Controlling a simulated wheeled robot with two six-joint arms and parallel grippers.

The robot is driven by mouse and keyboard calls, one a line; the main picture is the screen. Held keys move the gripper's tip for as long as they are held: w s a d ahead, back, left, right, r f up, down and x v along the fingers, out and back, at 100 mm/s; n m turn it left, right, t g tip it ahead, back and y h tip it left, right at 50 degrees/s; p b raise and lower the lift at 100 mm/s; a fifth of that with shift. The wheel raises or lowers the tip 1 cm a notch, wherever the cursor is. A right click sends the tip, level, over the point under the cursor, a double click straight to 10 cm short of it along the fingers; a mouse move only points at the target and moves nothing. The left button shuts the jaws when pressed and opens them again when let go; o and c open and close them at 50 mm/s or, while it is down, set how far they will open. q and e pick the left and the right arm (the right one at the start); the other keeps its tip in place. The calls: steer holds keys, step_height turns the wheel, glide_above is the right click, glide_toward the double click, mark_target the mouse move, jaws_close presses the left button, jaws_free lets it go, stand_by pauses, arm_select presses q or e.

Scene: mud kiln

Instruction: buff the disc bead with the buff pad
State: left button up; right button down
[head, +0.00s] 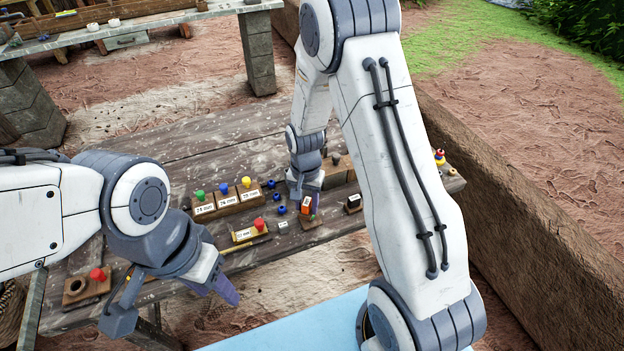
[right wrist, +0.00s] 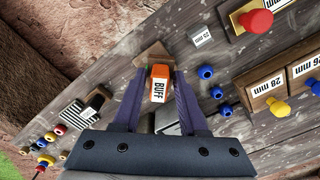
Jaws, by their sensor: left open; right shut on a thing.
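The buff pad is an orange block with a white BUFF label (right wrist: 160,82). It sits between the fingers of my right gripper (right wrist: 160,76), which is shut on it. In the head view the pad (head: 306,204) is just above or at a small wooden base (head: 312,222); contact is unclear. Several round blue beads (right wrist: 216,92) lie on the table beside it; they also show in the head view (head: 282,210). I cannot tell which bead is the disc bead. My left gripper (head: 228,292) is open and empty at the table's front edge, its fingers overlapping in view.
Wooden blocks with coloured knobs and mm labels (head: 228,199) stand left of my right gripper. A red-knobbed gauge (head: 250,232) lies in front of them. A wooden block with a red knob (head: 88,287) is at the left. A black block (head: 353,204) stands to the right.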

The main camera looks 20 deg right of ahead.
steer(key=shift+a, duration=0.1)
steer(key=shift+d, duration=1.2)
steer(key=shift+a+p, duration=0.3)
steer(key=shift+a, duration=1)
steer(key=shift+d, duration=1.3)
steer(key=shift+r+p, duration=0.1)
steer(key=shift+p, duration=0.35)
steer(key=shift+w+r, duration=0.1)
steer(key=shift+r, duration=0.75)
steer(key=shift+r+p, duration=0.35)
steer(key=shift+p, duration=0.1)
arm_select(q)
step_height(320, 180, up, 7)
steer(key=p, duration=0.4)
steer(key=shift+d+r+p, duration=0.15)
steer(key=shift+d+p, duration=0.15)
steer(key=shift+p, duration=0.1)
arm_select(e)
steer(key=shift+r, duration=2.8)
